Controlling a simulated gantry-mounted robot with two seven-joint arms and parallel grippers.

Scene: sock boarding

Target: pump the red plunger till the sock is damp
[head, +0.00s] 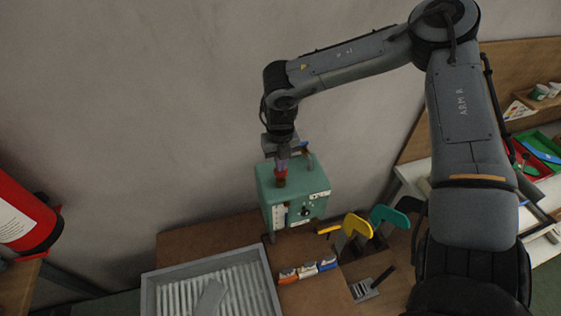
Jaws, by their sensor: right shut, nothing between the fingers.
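The red plunger (281,172) stands on top of a green box-shaped machine (309,184) at the back of the brown table. My right gripper (281,158) is right above the plunger, pointing down, shut with nothing between its fingers. It looks to be touching the plunger's top or very near it; I cannot tell which. My left gripper is not in view. I cannot make out a sock for certain; a flat grey piece (210,299) lies in the ribbed grey tray (205,262) at the front left.
Yellow (357,225) and teal (388,217) upright forms stand right of the machine. Several small coloured items (308,270) lie in front of it. A red cylinder (22,215) is at the far left. A side bench with trays (540,150) is at right.

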